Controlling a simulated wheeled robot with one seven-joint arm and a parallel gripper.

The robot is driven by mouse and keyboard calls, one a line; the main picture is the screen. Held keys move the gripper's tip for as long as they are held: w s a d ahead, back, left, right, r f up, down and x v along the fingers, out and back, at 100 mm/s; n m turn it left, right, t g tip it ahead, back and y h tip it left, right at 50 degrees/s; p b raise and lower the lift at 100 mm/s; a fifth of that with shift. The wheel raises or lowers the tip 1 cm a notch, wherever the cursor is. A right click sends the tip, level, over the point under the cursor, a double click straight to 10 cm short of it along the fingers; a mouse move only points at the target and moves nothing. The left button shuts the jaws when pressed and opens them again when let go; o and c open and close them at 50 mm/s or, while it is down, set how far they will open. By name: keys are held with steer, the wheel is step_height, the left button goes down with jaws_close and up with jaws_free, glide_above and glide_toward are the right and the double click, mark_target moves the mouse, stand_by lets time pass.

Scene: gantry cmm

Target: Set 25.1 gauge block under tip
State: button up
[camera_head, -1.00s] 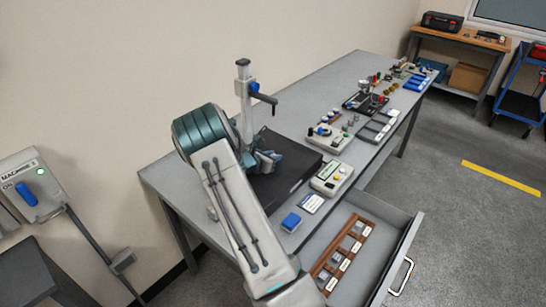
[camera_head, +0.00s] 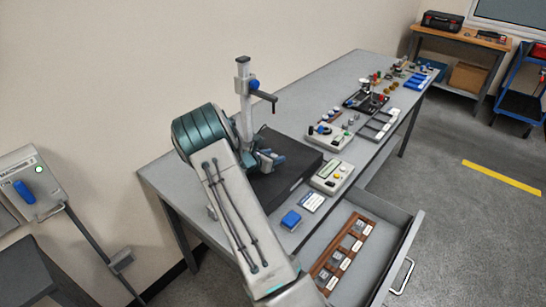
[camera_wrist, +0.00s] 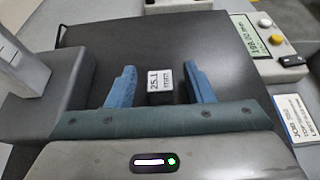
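My gripper (camera_wrist: 160,86) is open in the wrist view, with one blue finger on each side of a small block labelled 25.1 mm (camera_wrist: 160,77). Gaps show between the block and both fingers. The block rests on the dark plate (camera_wrist: 110,40) of the measuring stand. In the head view, my gripper (camera_head: 268,160) is low over the plate (camera_head: 299,152), beside the stand's column (camera_head: 243,75), and the block is hidden.
A readout box (camera_head: 332,177) and a job card (camera_head: 312,202) lie right of the plate, near a blue block (camera_head: 291,220). The open drawer (camera_head: 405,245) holds a brown rack (camera_head: 326,275) with labelled slots. Other gauges stand farther along the bench.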

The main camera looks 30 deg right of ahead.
steer(key=b+v, duration=0.2)
steer(key=v, duration=1.2)
steer(key=shift+f+b, duration=0.1)
steer(key=shift+b, duration=0.25)
steer(key=s+a+r+m+g+y, duration=0.2)
steer(key=s+r+m+y, duration=0.15)
steer(key=s+m, duration=0.35)
steer(key=s+a+r+m+g+y, duration=0.1)
steer(key=s+r+m+y, duration=0.1)
steer(key=s+r+m, duration=0.45)
steer(key=s+a+r+m+t+y, duration=0.2)
steer(key=s+a+m+y, duration=0.5)
steer(key=s+a, duration=0.6)
steer(key=s+m, duration=0.1)
steer(key=s, duration=0.3)
steer(key=shift+s+r, duration=0.2)
steer(key=shift+r, duration=0.05)
